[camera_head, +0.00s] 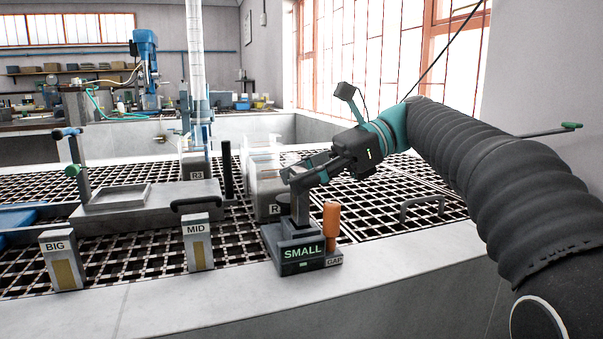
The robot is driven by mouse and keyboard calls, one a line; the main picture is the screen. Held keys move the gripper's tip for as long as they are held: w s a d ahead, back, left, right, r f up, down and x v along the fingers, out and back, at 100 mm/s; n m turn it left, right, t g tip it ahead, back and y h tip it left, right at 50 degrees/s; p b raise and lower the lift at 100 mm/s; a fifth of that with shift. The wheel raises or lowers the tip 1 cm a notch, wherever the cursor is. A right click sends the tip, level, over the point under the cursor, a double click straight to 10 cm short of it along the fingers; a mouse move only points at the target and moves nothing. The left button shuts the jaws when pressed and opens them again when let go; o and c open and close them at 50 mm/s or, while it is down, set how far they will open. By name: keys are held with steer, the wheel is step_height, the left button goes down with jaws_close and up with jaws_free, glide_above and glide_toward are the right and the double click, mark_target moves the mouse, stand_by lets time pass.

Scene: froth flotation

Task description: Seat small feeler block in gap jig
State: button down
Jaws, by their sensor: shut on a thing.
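My gripper (299,187) points down from the right and is shut on the upright dark grey stem of what appears to be the small feeler block (298,228). The block is on or just above the gap jig (294,266), a low dark base on the front ledge. An orange handle (331,219) stands upright at the jig's right side. The block's lower end merges with the jig, so I cannot tell whether it is fully down in the gap.
Behind are a grey tray (118,197), a B3 box (196,166), an R-marked container (271,187) and open grating. A low handle (421,204) stands right.

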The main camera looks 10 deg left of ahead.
mark_target(301, 197)
steer(key=shift+f+b, duration=0.55)
steer(key=shift+f, duration=1.15)
steer(key=c, duration=0.6)
jaws_free()
steer(key=shift+c, duration=0.2)
step_height(301, 197, up, 10)
steer(key=shift+a+f, duration=0.1)
steer(key=shift+a, duration=0.05)
